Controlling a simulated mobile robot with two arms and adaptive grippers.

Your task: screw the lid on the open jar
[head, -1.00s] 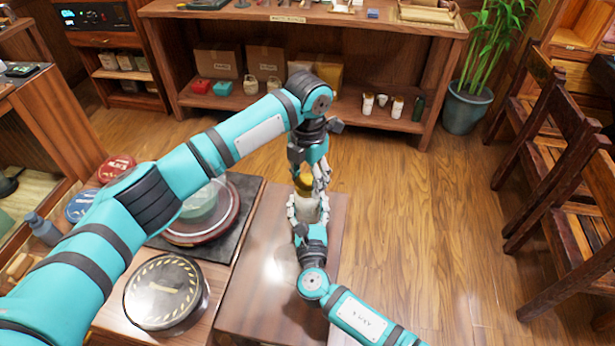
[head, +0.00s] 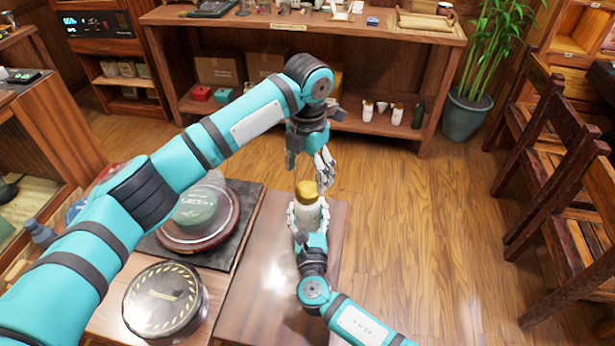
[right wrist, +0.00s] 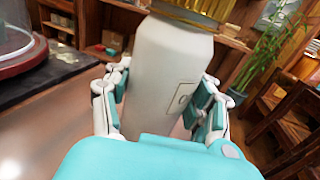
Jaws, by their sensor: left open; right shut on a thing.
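A cream-white jar (head: 308,214) stands upright in my right gripper (head: 308,212), whose fingers close on it from both sides. A gold lid (head: 307,189) sits on the jar's mouth; I cannot tell how tightly. In the right wrist view the jar (right wrist: 170,75) fills the middle between the fingers, with a small label on its side, and the lid (right wrist: 195,14) is cut off at the top edge. My left gripper (head: 310,168) is open and empty, just above and behind the lid, apart from it.
The small brown table (head: 265,300) is bare around the jar. To its left are a dark round tin (head: 163,300) and a glass dome (head: 197,205) on a round base. A shelf (head: 330,33) stands behind; chairs (head: 560,180) stand at the right.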

